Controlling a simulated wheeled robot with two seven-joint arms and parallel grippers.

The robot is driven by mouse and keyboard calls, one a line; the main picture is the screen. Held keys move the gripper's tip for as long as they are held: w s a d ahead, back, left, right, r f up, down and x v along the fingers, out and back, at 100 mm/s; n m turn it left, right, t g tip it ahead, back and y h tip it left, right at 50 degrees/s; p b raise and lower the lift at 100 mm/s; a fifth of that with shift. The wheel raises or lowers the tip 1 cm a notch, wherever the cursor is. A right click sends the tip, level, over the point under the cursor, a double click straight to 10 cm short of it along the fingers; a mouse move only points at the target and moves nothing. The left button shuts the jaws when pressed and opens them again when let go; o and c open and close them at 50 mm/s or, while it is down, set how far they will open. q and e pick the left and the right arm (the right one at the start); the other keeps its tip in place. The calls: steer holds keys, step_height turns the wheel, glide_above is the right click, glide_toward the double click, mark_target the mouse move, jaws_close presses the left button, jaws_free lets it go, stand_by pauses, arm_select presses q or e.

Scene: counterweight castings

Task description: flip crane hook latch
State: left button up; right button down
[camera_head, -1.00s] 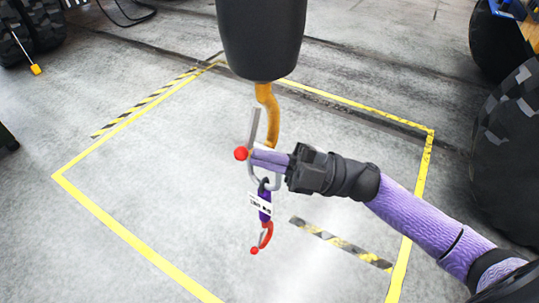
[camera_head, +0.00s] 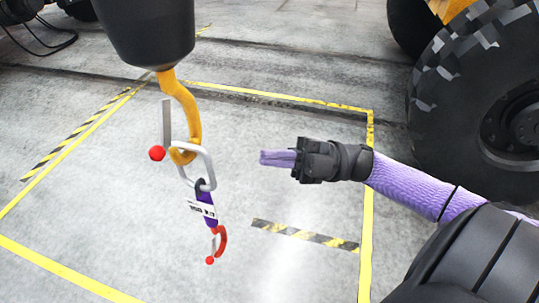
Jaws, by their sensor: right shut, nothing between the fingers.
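A yellow crane hook (camera_head: 190,110) hangs from a dark hook block (camera_head: 148,28) in the left half of the view. Its grey latch bar (camera_head: 166,122) stands roughly upright on the left, with a red ball (camera_head: 157,153) at its lower end. A silver ring (camera_head: 208,165) hangs on the hook, and a purple strap with a white label (camera_head: 207,209) hangs below it. A small red hook (camera_head: 221,241) with a red ball is at the bottom. My right gripper (camera_head: 264,157) is shut and empty, to the right of the hook and apart from it. My left gripper is out of view.
Yellow floor tape (camera_head: 367,200) marks an area around the hook. A striped strip (camera_head: 305,235) lies on the concrete floor. A large black tyre (camera_head: 450,110) stands at the right. The floor between gripper and hook is clear.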

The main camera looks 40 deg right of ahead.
steer(key=w+d+n+g+p, duration=0.1)
steer(key=d+n+g+h+p, duration=0.1)
steer(key=n, duration=0.1)
steer(key=shift+w+r, duration=0.15)
steer(key=shift+w, duration=0.25)
steer(key=shift+a, duration=0.1)
steer(key=p+x, duration=0.2)
steer(key=x, duration=0.2)
steer(key=p+x, duration=0.2)
steer(key=x, duration=0.2)
steer(key=p+x, duration=0.1)
steer(key=x, duration=0.3)
steer(key=shift+w+a+r+p, duration=0.2)
steer(key=shift+a+r+p, duration=0.1)
steer(key=shift+p, duration=0.1)
steer(key=shift+w+a+f, duration=0.1)
steer(key=shift+w+a, duration=0.1)
steer(key=shift+a, duration=0.4)
